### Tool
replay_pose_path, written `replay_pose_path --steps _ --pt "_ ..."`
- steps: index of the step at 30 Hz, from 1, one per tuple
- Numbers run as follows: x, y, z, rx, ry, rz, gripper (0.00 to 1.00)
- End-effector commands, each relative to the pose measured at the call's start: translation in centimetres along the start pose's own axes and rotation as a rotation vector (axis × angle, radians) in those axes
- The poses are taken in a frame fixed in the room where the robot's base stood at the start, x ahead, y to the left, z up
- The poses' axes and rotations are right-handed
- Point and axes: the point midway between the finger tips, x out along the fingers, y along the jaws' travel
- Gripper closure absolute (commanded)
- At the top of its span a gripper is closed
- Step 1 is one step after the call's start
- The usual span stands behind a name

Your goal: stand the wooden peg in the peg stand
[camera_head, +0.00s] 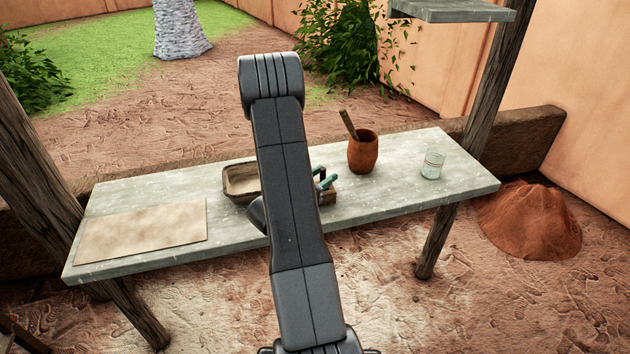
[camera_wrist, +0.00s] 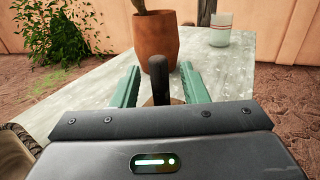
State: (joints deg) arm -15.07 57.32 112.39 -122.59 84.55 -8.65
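My gripper (camera_wrist: 158,78) is low over the table, its two green fingers spread apart. A dark, round-topped upright peg (camera_wrist: 158,70) stands between them, with a gap visible on each side. Below it a brown wooden piece (camera_wrist: 177,101) shows, probably the peg stand; my gripper's body hides most of it. I cannot tell how the peg meets it. In the head view the green fingers (camera_head: 325,180) show just right of my arm, by the edge of a brown wooden block (camera_head: 329,198). My arm hides the peg there.
A clay pot (camera_head: 363,153) holding a leaning wooden stick (camera_head: 348,124) stands behind the fingers. A glass (camera_head: 432,165) is to the right. A shallow tray (camera_head: 240,181) is left of my arm, and a flat tan sheet (camera_head: 142,231) lies at the table's left.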

Motion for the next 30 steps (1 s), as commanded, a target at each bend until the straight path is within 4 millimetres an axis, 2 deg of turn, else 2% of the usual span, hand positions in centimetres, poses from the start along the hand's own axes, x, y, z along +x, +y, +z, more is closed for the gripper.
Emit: replay_pose_path --steps 5,21,30 --pt "-1.9 0.2 -0.1 0.000 -0.001 0.005 0.60" --pt "-11.1 0.1 -0.1 0.000 0.000 0.005 0.60" --pt "-13.5 0.0 0.0 0.000 -0.001 0.002 0.60"
